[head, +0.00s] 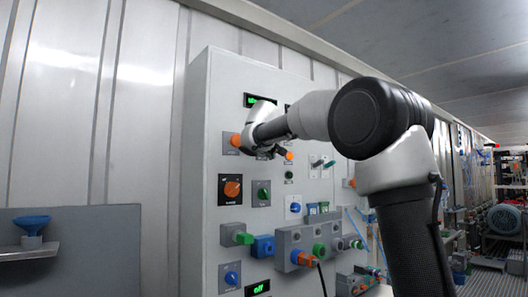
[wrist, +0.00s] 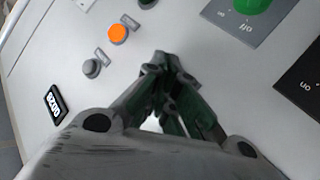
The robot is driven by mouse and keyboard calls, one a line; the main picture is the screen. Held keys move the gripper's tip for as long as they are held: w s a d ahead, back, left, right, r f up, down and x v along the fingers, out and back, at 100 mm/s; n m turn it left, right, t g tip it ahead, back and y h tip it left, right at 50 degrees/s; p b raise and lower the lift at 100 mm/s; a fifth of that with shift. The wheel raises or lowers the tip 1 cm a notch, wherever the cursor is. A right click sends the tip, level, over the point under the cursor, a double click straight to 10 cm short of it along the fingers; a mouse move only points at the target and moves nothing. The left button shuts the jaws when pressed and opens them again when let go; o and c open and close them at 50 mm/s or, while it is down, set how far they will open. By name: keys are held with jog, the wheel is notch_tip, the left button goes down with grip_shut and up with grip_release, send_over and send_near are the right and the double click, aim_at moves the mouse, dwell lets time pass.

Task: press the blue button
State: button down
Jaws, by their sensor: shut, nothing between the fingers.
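My gripper (head: 272,154) is in front of the upper part of a grey control panel (head: 222,75). It is shut and empty. In the wrist view its fingertips (wrist: 170,60) are together over a bare pale stretch of panel; contact cannot be told. No blue button shows in the wrist view. In the head view a small blue round control (head: 295,208) sits on a white plate, below and right of my gripper. Another blue control (head: 232,278) is at the panel's lower left. I cannot tell which is a push button. My arm and gripper hide part of the panel.
In the wrist view an orange button (wrist: 118,33), a grey button (wrist: 92,67) and a green knob (wrist: 250,4) surround the fingertips. A shelf (head: 30,252) is at left.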

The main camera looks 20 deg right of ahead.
jog(key=shift+w+a, duration=0.15)
jog(key=shift+w, duration=0.25)
dwell(0.7)
dwell(0.3)
jog(key=shift+s+d, duration=0.25)
jog(key=shift+s, duration=0.55)
jog(key=s, duration=0.1)
jog(key=s+d, duration=0.1)
jog(key=s, duration=0.2)
jog(key=shift+s+d, duration=0.3)
jog(key=shift+s, duration=0.05)
dwell(0.5)
